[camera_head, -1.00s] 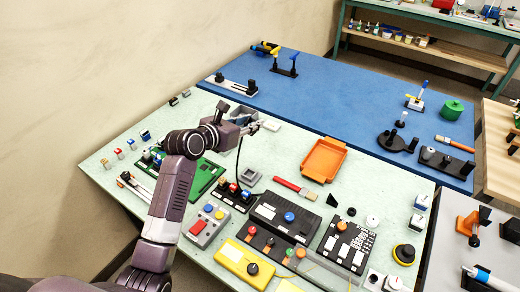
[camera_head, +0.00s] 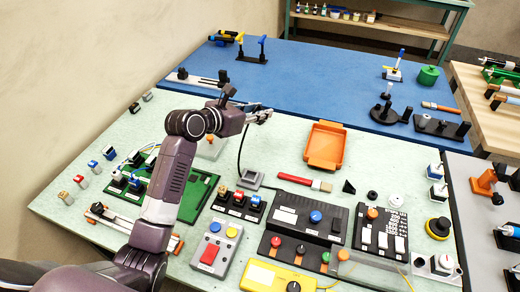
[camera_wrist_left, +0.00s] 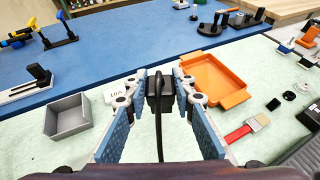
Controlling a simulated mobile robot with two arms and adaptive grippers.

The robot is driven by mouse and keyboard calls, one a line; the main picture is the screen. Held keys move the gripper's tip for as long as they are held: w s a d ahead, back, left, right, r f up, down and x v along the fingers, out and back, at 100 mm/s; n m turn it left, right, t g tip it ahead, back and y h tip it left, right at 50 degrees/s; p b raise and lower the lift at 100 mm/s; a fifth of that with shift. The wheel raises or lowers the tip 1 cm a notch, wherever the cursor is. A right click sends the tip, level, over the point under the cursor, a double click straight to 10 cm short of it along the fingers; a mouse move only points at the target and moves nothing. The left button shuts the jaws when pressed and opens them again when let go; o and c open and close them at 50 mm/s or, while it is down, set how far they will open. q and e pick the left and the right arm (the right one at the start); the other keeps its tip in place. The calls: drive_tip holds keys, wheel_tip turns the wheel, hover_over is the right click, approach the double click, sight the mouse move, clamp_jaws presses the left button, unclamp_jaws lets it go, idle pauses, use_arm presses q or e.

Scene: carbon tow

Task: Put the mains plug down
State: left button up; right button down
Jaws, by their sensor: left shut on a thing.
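The mains plug (camera_wrist_left: 160,88) is a black block with a black cable running from it toward the camera in the left wrist view. My left gripper (camera_wrist_left: 160,95) is shut on it, with a blue-padded finger on each side. In the head view the left gripper (camera_head: 262,115) is over the far part of the pale green bench top, left of the orange tray. The cable (camera_head: 241,150) hangs below it there, and the plug is hard to make out. I cannot tell the plug's exact height above the bench. My right gripper is not in view.
The orange tray (camera_head: 325,146) and a red-handled brush (camera_head: 299,180) lie to the right. In the wrist view a grey open box (camera_wrist_left: 68,118) and a white block (camera_wrist_left: 118,94) are left of the plug. A blue bench (camera_head: 330,85) adjoins behind.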

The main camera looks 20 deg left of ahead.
use_arm(q)
wheel_tip(320, 180, down, 10)
drive_tip(key=shift+a+b, duration=0.1)
drive_tip(key=shift+b, duration=0.3)
drive_tip(key=shift+f, duration=0.65)
wheel_tip(320, 180, down, 4)
drive_tip(key=shift+r+b, duration=0.25)
drive_tip(key=shift+b, duration=0.2)
drive_tip(key=shift+f, duration=0.1)
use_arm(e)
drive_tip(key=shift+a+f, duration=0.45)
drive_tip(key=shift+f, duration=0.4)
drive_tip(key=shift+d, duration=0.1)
use_arm(q)
drive_tip(key=shift+f, duration=0.1)
drive_tip(key=o, duration=1.1)
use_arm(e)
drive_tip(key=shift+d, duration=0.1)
